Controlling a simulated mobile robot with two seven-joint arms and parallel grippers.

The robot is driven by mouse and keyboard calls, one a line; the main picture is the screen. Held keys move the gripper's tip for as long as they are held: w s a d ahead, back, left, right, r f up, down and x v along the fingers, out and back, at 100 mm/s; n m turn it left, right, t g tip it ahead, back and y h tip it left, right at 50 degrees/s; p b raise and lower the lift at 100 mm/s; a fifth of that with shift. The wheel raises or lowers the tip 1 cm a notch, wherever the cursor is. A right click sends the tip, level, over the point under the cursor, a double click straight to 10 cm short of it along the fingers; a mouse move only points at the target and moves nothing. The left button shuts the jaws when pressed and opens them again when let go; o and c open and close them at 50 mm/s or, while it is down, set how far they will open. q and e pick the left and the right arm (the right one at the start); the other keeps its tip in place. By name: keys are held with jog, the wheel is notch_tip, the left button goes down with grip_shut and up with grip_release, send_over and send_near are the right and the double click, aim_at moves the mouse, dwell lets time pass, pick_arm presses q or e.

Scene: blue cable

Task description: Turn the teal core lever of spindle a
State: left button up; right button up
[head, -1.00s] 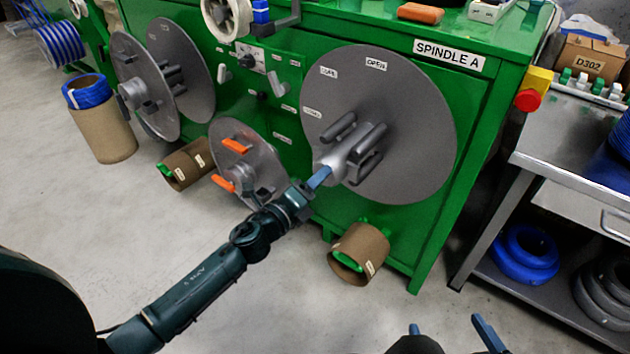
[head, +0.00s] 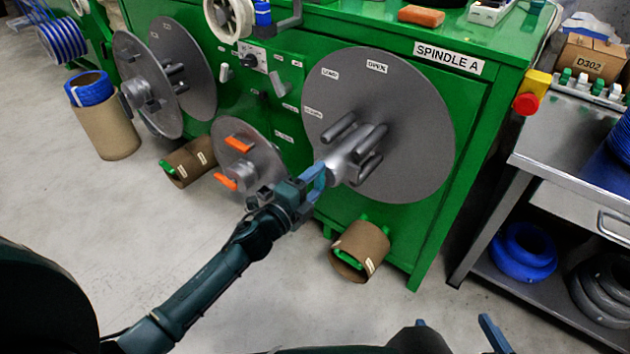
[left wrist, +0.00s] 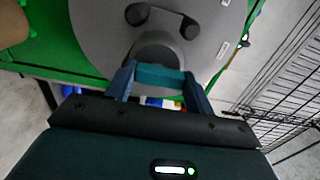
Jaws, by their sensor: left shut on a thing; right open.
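Spindle A's large grey disc (head: 420,125) faces me on the green cabinet, with several short rods around a pale hub (head: 341,168). My left gripper (head: 318,174) is at the hub's near end, its blue fingers shut on the lever. In the left wrist view the teal core lever (left wrist: 160,77) shows as a short bar across the gap between the left gripper's two fingers, in front of the grey hub (left wrist: 155,52). In the head view the lever is mostly hidden by the fingers. My right gripper (head: 456,330) is open and empty at the bottom edge, away from the spindle.
A smaller disc with orange handles (head: 237,142) stands left of my left gripper. A cardboard core (head: 359,250) lies on the floor below. A red stop button (head: 526,103) and a metal cart (head: 560,150) are at the right. The floor in front is clear.

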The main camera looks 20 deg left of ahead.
pick_arm(q)
jog(key=o, duration=1)
jog(key=p+v, duration=0.1)
jog(key=v, duration=1.2)
jog(key=shift+s, duration=0.1)
